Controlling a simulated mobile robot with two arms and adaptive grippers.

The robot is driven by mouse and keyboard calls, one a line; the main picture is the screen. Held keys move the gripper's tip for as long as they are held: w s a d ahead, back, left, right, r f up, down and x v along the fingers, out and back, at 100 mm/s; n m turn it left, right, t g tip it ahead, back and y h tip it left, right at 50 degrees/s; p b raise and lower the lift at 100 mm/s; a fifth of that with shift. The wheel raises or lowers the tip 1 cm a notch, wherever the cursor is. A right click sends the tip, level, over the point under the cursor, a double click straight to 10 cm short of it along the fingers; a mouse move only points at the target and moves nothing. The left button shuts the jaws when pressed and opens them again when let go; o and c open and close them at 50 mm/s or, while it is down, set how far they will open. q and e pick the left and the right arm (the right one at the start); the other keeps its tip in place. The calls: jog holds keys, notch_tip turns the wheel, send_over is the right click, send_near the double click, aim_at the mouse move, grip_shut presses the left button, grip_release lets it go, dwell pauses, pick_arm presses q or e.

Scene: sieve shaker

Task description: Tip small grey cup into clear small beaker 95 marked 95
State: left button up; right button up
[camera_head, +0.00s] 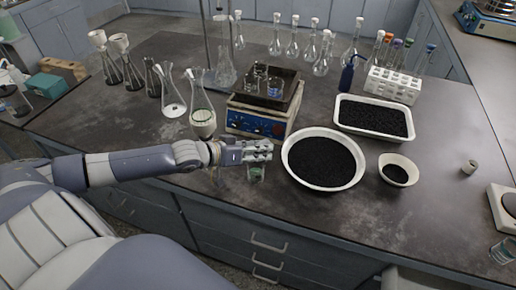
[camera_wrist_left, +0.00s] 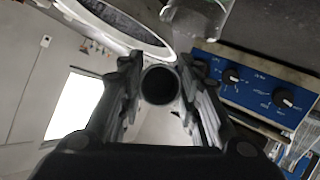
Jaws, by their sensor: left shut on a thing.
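My left gripper (camera_head: 258,152) reaches in over the bench's front edge, between the hotplate and the large white bowl. In the left wrist view its fingers are closed on the small grey cup (camera_wrist_left: 160,86), whose round dark opening shows between them. The cup's tilt and contents are hard to tell, and the gripper hides it in the head view. A clear small beaker (camera_head: 256,174) with a greenish patch stands just below the gripper. Clear glass also shows at the top of the left wrist view (camera_wrist_left: 195,16). Its marking is not readable. My right gripper is out of view.
A blue-panelled hotplate (camera_head: 262,118) with glassware stands behind the gripper. A large white bowl (camera_head: 288,164) of black grains is close on the right, with a smaller bowl (camera_head: 409,165) and a tray (camera_head: 337,112) beyond. Flasks (camera_head: 202,118) stand behind left.

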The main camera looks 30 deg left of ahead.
pick_arm(q)
jog(key=shift+w+r+g+p, duration=0.2)
jog(key=shift+r+g+p, duration=0.2)
jog(key=shift+r+p, duration=0.1)
jog(key=g+p, duration=0.1)
jog(key=p, duration=0.1)
jog(key=g+y+p, duration=0.1)
jog(key=shift+w+r+p, duration=0.1)
jog(key=shift+r+p, duration=0.25)
jog(key=shift+f, duration=0.1)
jog(key=shift+f+g, duration=0.2)
jog(key=shift+g, duration=0.2)
